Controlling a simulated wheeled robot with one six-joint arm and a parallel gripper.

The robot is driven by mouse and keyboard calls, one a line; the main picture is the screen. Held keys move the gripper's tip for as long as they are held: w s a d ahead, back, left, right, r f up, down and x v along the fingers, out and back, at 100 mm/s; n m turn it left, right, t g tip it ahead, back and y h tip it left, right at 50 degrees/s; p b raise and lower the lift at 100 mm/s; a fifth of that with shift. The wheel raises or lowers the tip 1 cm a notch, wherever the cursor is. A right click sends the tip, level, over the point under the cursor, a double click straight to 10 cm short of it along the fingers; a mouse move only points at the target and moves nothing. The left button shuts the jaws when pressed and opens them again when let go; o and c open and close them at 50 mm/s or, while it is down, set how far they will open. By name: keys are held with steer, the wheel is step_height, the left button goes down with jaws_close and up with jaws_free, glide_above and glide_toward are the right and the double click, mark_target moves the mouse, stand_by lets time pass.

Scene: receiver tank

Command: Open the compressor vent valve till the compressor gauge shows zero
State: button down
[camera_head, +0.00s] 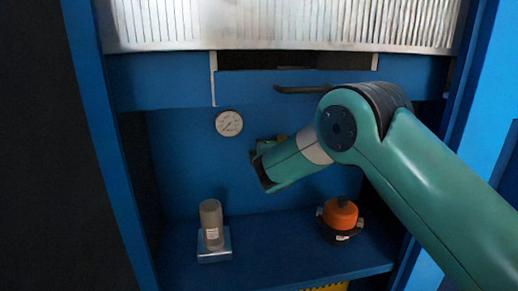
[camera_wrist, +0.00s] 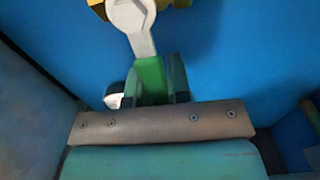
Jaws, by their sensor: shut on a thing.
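The compressor vent valve shows in the wrist view as a grey lever (camera_wrist: 142,38) with a green grip (camera_wrist: 151,75), below a brass-yellow body (camera_wrist: 99,8) cut by the top edge. My gripper (camera_wrist: 155,85) is shut on the green grip, a finger on each side. In the head view my gripper (camera_head: 259,166) is at the blue back panel, right of and below the gauge; my wrist hides most of the valve there. The round white compressor gauge (camera_head: 229,123) is on the panel; its needle is too small to read surely.
A grey cylinder (camera_head: 211,222) on a light block stands on the shelf (camera_head: 275,258) at left. An orange-topped knob (camera_head: 340,214) on a dark base is at right. A dark bar (camera_head: 302,89) and a ribbed metal panel (camera_head: 290,24) are above. Blue posts frame both sides.

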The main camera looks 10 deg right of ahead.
steer(key=c, duration=1.1)
jaws_free()
steer(key=shift+o, duration=0.2)
steer(key=s+d+b, duration=0.1)
steer(key=s+b, duration=0.3)
steer(key=s, duration=1.3)
steer(key=shift+s+d, duration=0.15)
steer(key=shift+d, duration=0.05)
steer(key=shift+d, duration=0.1)
